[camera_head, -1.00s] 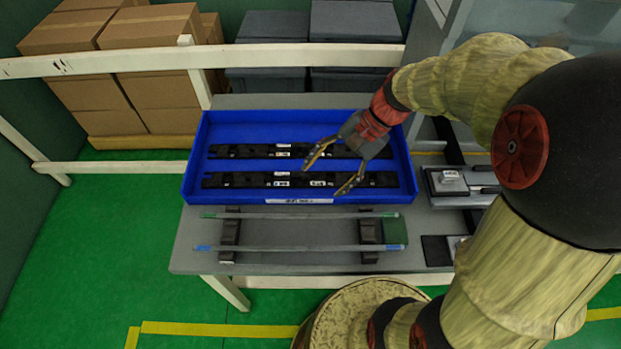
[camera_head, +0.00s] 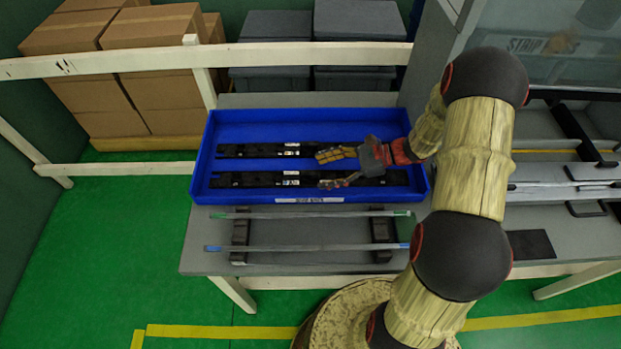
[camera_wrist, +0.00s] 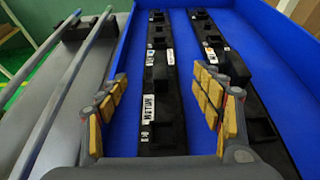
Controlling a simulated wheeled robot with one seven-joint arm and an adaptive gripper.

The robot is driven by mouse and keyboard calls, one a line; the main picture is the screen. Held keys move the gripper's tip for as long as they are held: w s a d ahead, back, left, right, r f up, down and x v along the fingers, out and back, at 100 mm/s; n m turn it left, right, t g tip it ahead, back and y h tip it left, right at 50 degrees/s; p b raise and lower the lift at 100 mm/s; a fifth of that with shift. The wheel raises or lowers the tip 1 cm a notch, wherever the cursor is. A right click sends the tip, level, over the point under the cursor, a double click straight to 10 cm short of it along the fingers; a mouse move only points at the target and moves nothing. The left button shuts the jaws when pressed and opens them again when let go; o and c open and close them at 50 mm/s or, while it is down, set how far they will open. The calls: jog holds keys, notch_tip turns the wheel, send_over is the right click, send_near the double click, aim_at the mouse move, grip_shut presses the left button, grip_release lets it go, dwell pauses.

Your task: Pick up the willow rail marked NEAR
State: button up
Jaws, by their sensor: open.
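Two long black rails with small white labels lie side by side in a blue tray (camera_head: 420,185). The nearer black rail (camera_head: 235,180) is on the left in the wrist view (camera_wrist: 160,75), with a label that seems to read WILLOW; I cannot make out NEAR on it. The farther black rail (camera_head: 235,151) is on the right in the wrist view (camera_wrist: 202,30). My gripper (camera_head: 328,169) is open and empty over the right half of the tray. In the wrist view its spread yellow-padded fingers (camera_wrist: 160,108) frame the nearer rail. Contact with it does not show.
Two thin rods, one green-ended (camera_head: 300,214) and one blue-ended (camera_head: 300,248), rest on black supports in front of the tray. The tray's raised walls surround the rails. A grey fixture (camera_head: 560,185) stands to the right on the bench.

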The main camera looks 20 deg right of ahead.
aim_at(315, 172)
jog(key=shift+b+x, duration=0.55)
jog(key=shift+x, duration=1.75)
jog(key=shift+r, duration=0.2)
jog(key=shift+c, duration=0.4)
grip_shut()
